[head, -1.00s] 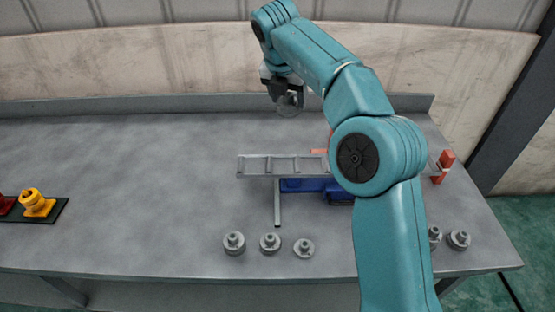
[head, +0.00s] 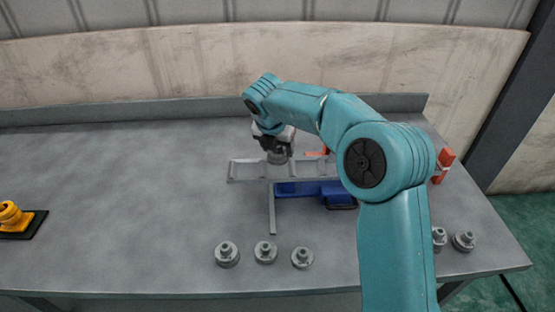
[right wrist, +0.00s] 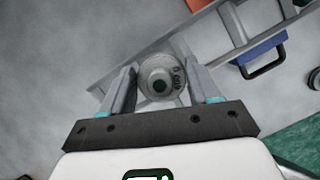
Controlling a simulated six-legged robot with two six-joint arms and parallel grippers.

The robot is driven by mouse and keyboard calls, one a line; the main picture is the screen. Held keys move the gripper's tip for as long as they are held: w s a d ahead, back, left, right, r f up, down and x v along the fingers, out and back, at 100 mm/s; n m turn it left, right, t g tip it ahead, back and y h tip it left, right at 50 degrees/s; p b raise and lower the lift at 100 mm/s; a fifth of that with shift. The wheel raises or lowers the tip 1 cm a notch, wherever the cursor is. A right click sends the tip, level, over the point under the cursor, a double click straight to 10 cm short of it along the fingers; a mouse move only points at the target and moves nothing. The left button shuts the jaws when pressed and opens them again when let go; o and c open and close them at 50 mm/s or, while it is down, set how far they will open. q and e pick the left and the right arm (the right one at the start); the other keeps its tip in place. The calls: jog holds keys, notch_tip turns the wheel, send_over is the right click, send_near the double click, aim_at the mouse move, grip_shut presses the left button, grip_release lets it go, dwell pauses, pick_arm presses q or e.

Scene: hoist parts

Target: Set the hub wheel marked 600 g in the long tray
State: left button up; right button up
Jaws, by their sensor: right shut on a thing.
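My right gripper (head: 276,150) is shut on a grey hub wheel (head: 278,157), held over the long tray. In the right wrist view the hub wheel (right wrist: 161,80) sits between the two fingers, with a dark round centre and small upside-down markings that look like 600 g. The long grey tray (head: 232,170) has cross dividers making several compartments; it also shows in the right wrist view (right wrist: 112,92), behind the wheel. My right arm hides its right part. I cannot tell whether the wheel touches the tray. My left gripper is out of view.
Several grey hub wheels (head: 227,254) stand along the front edge, two at the right (head: 463,242). A blue object (head: 305,189) and a grey bar (head: 272,212) lie in front of the tray. An orange block (head: 443,166) stands at the right. The left table is mostly clear.

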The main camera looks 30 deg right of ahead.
aim_at(277, 159)
jog(key=f, duration=0.3)
jog(key=shift+w+d+f, duration=0.15)
jog(key=shift+w+f, duration=0.1)
jog(key=shift+f, duration=0.05)
jog(key=shift+s+f+b, duration=0.15)
jog(key=shift+f+b, duration=0.15)
jog(key=shift+f, duration=0.25)
jog(key=o, duration=1.6)
jog(key=shift+f, duration=0.1)
jog(key=v, duration=0.6)
jog(key=p+v, duration=0.1)
jog(key=v, duration=0.5)
jog(key=shift+r, duration=0.25)
